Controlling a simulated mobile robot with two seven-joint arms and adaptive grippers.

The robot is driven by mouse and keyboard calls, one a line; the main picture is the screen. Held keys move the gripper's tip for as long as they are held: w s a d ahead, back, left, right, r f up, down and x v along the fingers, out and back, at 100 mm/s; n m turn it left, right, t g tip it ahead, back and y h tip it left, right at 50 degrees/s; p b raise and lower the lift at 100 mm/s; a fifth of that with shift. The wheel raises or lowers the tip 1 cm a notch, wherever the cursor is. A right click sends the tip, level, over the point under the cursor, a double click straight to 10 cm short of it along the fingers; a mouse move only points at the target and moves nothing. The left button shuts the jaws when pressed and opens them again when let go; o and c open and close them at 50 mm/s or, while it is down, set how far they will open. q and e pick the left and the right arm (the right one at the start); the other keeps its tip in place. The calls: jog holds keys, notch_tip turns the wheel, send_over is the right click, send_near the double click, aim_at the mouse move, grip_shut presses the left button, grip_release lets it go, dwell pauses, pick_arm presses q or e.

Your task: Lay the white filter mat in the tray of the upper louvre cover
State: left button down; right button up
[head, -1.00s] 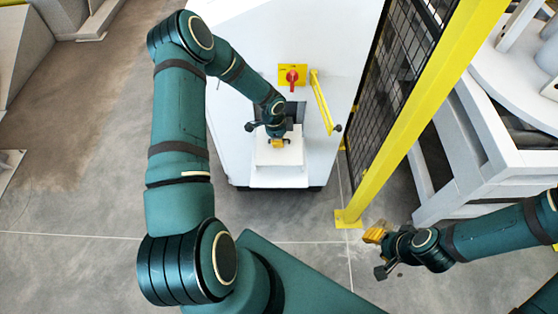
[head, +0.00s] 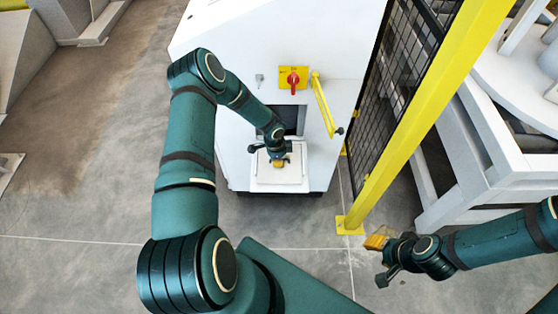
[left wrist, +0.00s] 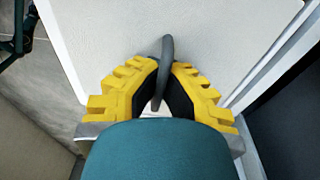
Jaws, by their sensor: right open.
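The white filter mat (head: 267,174) is a flat pale square low on the front of the white cabinet. It lies over or in the tray of the upper louvre cover (head: 278,188), whose rim shows around it; I cannot tell whether it touches the tray floor. My left gripper (head: 279,163) is above the mat. My right gripper (head: 376,238) is open and empty, away at the right.
A dark opening (head: 292,118) lies behind my left gripper. A red switch on a yellow plate (head: 293,79) and a yellow handle (head: 323,105) are above. A yellow post (head: 415,125) with mesh fence stands right of the cabinet. The floor in front is clear.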

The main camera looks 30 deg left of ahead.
pick_arm(q)
jog(key=shift+f, duration=0.2)
jog(key=c, duration=1.1)
grip_release()
jog(key=shift+c, duration=0.2)
jog(key=shift+r, duration=0.1)
jog(key=shift+r, duration=0.1)
notch_tip(320, 180, up, 12)
jog(key=a+p, duration=0.1)
jog(key=p, duration=0.2)
jog(key=s+d+r+n+h, duration=0.1)
jog(key=s+d+n+h, duration=0.2)
jog(key=d, duration=0.6)
jog(key=s+d+r+n+h, duration=0.1)
jog(key=s+d+n, duration=0.2)
jog(key=s+d, duration=0.35)
jog(key=s+d+r+n+t+y, duration=0.1)
jog(key=s+d+r+n, duration=0.1)
jog(key=s+d+n, duration=0.5)
jog(key=shift+s+d, duration=0.3)
jog(key=shift+s, duration=0.4)
